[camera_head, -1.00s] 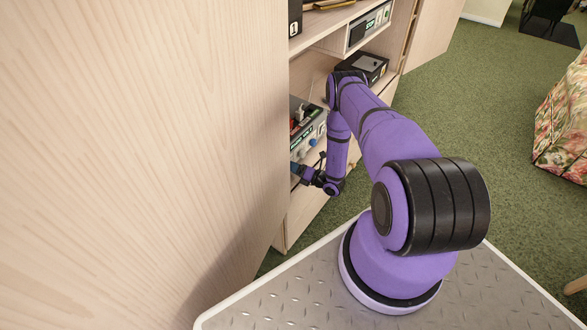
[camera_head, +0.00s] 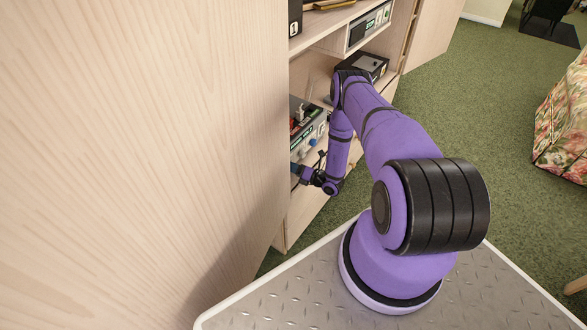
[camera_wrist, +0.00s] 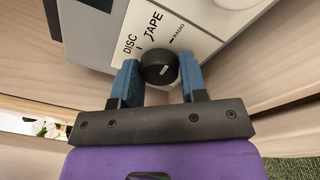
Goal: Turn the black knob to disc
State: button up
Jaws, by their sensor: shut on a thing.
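In the wrist view, the black knob (camera_wrist: 158,68) sits on the white front panel of a grey device (camera_wrist: 201,25). My gripper (camera_wrist: 158,76) is shut on the knob, with one blue finger on each side. In the head view, my gripper (camera_head: 297,169) reaches the shelf at the device's lower front, and the knob cannot be made out there.
The device (camera_head: 308,130) stands on a shelf of a pale wooden cabinet, partly behind a large wooden panel (camera_head: 140,150) on the left. A black box (camera_head: 366,66) and another numbered device (camera_head: 369,24) sit farther along.

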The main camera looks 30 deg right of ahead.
jog(key=n, duration=0.3)
jog(key=shift+d+n+g, duration=0.1)
jog(key=shift+n+g, duration=0.2)
jog(key=shift+n, duration=0.1)
jog(key=n, duration=0.4)
jog(key=shift+r+h, duration=0.1)
jog(key=shift+h, duration=0.3)
jog(key=n, duration=0.4)
jog(key=shift+h, duration=0.4)
jog(key=shift+n, duration=2.1)
jog(key=shift+h, duration=0.3)
jog(key=o, duration=0.9)
